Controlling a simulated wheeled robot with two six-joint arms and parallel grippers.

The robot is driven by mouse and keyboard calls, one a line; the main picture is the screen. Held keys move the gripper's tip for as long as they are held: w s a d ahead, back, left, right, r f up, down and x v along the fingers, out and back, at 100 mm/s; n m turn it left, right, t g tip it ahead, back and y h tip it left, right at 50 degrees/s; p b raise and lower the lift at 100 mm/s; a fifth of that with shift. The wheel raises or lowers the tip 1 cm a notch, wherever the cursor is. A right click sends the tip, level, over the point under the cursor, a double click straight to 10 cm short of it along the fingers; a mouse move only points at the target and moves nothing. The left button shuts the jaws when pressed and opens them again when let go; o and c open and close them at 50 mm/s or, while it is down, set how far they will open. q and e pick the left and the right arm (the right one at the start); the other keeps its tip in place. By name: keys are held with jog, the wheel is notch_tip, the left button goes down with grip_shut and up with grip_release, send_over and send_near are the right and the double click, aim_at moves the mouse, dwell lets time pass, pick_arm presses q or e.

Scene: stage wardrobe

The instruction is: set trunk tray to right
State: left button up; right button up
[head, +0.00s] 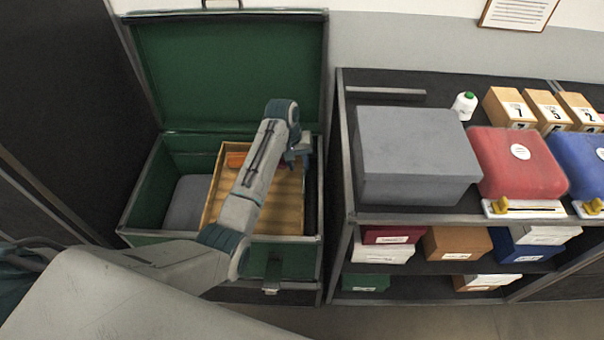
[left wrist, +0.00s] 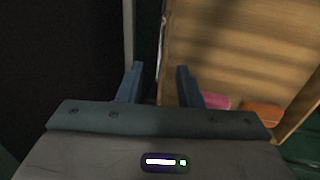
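The green trunk (head: 150,190) stands with its lid (head: 228,70) up. The wooden tray (head: 285,212) sits inside it, toward the right, with a narrow dark gap to the trunk's right wall. The tray holds an orange item (head: 236,160) and a pink item; both show in the left wrist view, orange (left wrist: 258,116) and pink (left wrist: 215,102). My left arm crosses over the tray. My left gripper (left wrist: 159,68) is open at the tray's right side; in the left wrist view the tray's edge (left wrist: 168,45) appears between the fingers. I cannot tell whether they touch it. My right gripper is out of view.
A grey item (head: 187,203) lies in the trunk left of the tray. Right of the trunk, a shelf (head: 340,200) holds a large grey box (head: 415,150), a red case (head: 515,165), a blue case (head: 585,160), a small white bottle (head: 464,105) and numbered wooden boxes (head: 509,107).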

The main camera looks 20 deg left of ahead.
aim_at(303, 179)
pick_arm(q)
jog(key=f, duration=0.4)
jog(key=d+f, duration=0.1)
jog(key=f, duration=0.1)
jog(key=shift+w, duration=0.2)
grip_shut()
